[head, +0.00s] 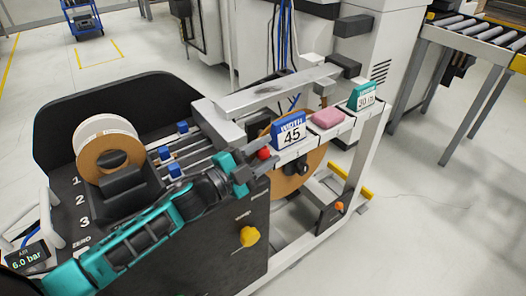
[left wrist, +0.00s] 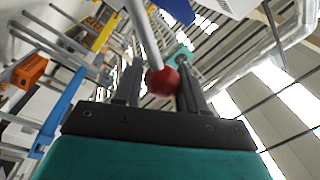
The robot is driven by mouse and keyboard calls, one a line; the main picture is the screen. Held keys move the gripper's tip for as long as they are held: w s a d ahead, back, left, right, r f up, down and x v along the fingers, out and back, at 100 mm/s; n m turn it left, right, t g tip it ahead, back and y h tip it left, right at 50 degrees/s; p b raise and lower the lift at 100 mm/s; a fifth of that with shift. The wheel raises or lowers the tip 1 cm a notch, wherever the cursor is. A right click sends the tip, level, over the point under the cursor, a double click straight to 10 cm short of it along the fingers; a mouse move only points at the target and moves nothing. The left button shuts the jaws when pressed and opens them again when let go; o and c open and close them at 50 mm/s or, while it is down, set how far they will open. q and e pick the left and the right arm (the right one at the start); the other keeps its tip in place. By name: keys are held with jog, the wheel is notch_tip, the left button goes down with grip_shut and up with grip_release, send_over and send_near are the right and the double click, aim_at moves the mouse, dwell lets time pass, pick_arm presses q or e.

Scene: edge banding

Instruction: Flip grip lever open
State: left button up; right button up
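A red ball knob (head: 263,153) sits on the machine's front edge, just left of the blue sign reading 45. In the left wrist view the red knob (left wrist: 163,82) is at the end of a pale grey rod (left wrist: 143,35), the lever. My left gripper (head: 258,163) is at the knob. In the left wrist view its two dark fingers (left wrist: 159,88) are apart, one on each side of the knob. A small gap shows on the left; the knob looks close to the right finger, and contact cannot be told. My right gripper is not in view.
A yellow knob (head: 249,236) is on the black front panel below. A tape roll (head: 108,152) sits at left. Open floor lies to the right.

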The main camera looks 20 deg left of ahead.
pick_arm(q)
jog(key=o, duration=0.3)
notch_tip(320, 180, up, 20)
jog(key=p, duration=0.4)
jog(key=shift+f, duration=0.1)
dwell(0.4)
